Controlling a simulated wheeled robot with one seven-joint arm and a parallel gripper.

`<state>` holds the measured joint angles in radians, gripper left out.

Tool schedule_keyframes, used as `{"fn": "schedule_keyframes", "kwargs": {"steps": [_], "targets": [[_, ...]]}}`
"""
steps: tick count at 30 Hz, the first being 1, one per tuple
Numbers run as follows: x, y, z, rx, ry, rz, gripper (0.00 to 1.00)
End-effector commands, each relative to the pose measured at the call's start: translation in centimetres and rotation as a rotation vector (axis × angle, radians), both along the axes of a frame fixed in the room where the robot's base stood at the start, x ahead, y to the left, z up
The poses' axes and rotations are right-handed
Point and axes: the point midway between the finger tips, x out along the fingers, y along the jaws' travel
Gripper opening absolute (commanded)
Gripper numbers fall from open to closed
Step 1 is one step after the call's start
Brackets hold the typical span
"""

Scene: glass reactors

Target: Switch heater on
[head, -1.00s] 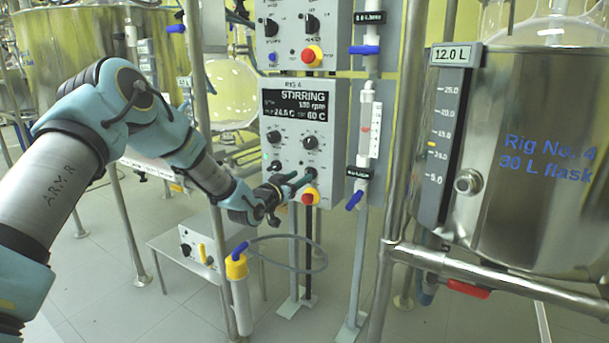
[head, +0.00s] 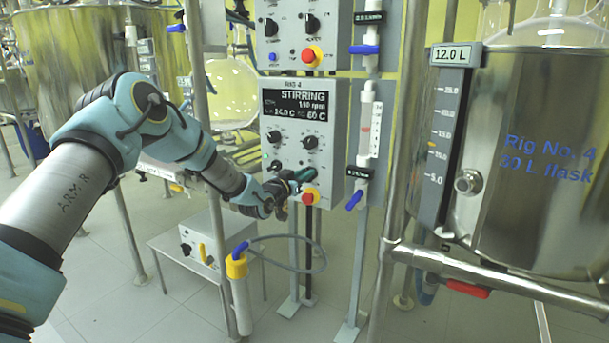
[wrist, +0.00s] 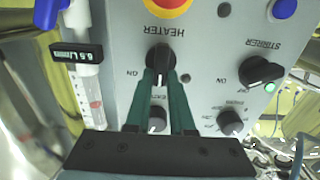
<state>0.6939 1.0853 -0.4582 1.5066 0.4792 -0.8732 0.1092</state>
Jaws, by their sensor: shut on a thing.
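The control box (head: 330,130) marked RIG 4 shows STIRRING on its display (head: 296,105). In the wrist view, which is upside down, the black heater knob (wrist: 160,58) sits under the label HEATER. My gripper (wrist: 160,75) is shut on this knob, its two green fingers on either side. In the head view my gripper (head: 305,177) reaches the lower right of the box and hides the knob. A small lamp (wrist: 185,78) beside the heater knob looks dark. The stirrer knob (wrist: 262,70) has a lit green lamp (wrist: 270,87) beside it.
A red and yellow stop button (head: 310,196) is just below my gripper. A vertical tube with a blue valve (head: 355,200) stands right of the box. A steel vessel (head: 520,190) fills the right. A low table (head: 165,245) stands below my arm.

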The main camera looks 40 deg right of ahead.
Motion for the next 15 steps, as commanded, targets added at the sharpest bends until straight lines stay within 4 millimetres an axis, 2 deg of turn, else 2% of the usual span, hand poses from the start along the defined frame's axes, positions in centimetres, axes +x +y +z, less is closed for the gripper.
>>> {"fn": "schedule_keyframes", "kwargs": {"steps": [3,15], "targets": [[0.00,0.01,0.00,0.000,0.000,0.000,0.00],[-0.01,0.01,-0.03,0.001,-0.003,0.000,0.00]]}}
